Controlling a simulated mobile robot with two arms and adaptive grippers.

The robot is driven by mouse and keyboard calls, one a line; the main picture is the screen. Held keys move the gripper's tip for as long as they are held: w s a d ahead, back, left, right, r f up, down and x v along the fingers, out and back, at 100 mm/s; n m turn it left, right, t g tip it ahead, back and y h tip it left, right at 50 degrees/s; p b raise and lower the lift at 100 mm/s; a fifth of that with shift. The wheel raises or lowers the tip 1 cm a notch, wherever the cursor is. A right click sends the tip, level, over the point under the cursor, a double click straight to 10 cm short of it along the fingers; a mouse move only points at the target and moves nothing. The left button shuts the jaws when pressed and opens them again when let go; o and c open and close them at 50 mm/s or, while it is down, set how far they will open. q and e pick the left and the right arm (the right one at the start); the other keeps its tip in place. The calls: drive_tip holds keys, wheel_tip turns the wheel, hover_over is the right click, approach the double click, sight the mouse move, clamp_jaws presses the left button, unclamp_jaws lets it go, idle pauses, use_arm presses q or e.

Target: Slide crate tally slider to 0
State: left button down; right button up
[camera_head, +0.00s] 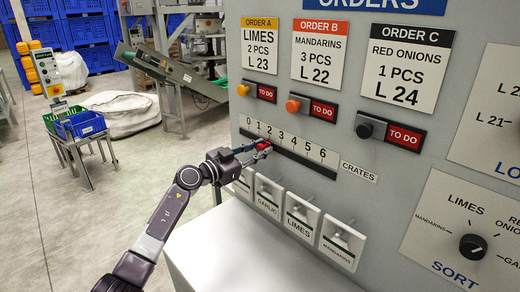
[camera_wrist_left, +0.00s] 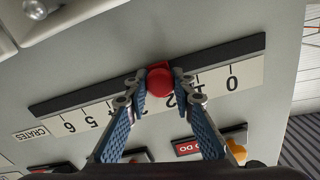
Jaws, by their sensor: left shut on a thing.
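The crate tally slider is a red knob (camera_head: 264,146) on a dark horizontal track (camera_head: 300,160) in the grey panel. A white scale strip numbered 0 to 6 (camera_head: 311,148) runs along it, with 0 at the left end. The knob stands near the 2. My left gripper (camera_head: 257,150) is shut on the knob. In the left wrist view the red knob (camera_wrist_left: 160,82) sits between the two blue-padded fingertips (camera_wrist_left: 158,95), and the 0 end is to the right. The fingers partly hide the numbers there. My right gripper is not in view.
Order buttons and red TO DO labels (camera_head: 325,110) sit above the track. White switches marked garlic and limes (camera_head: 302,217) sit below. The SORT dial (camera_head: 473,247) is at lower right. A pale ledge (camera_head: 225,255) juts out beneath the panel. The track left of the knob looks clear.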

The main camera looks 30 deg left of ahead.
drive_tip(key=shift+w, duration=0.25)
use_arm(q)
drive_tip(key=shift+w+a, duration=0.1)
drive_tip(key=shift+a, duration=0.2)
drive_tip(key=w+a, duration=0.1)
drive_tip(key=a, duration=0.1)
drive_tip(key=w+a+b, duration=0.1)
drive_tip(key=a, duration=0.2)
drive_tip(key=w+a+b, duration=0.1)
drive_tip(key=a, duration=0.2)
drive_tip(key=shift+a, duration=0.15)
drive_tip(key=shift+a+r, duration=0.1)
drive_tip(key=shift+a, duration=0.35)
drive_tip(key=shift+r, duration=0.1)
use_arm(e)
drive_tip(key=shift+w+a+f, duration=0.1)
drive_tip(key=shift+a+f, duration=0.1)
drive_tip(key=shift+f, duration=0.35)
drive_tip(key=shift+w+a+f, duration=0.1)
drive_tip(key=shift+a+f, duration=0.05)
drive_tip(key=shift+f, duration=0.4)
